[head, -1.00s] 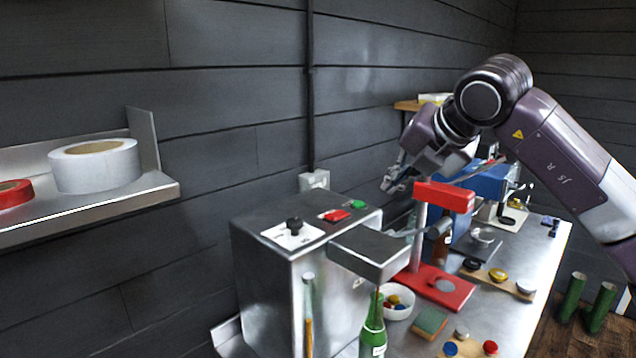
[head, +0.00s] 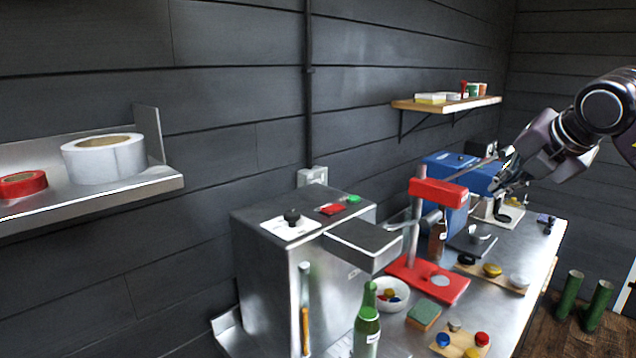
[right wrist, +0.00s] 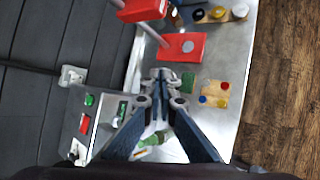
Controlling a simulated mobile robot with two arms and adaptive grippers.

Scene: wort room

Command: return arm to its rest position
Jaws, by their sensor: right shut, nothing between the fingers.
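My right arm comes in from the right edge of the head view. Its gripper (head: 502,182) is above the far part of the metal bench, in front of the blue machine (head: 478,173). In the right wrist view the gripper (right wrist: 162,78) points down over the bench with its fingers together and nothing between them. My left gripper is not in view.
A steel box machine (head: 290,262) stands on the bench, with a green bottle (head: 367,333) beside it. A red press (head: 438,190) rises behind a white bowl (head: 391,296). A wooden shelf (head: 446,105) is on the wall.

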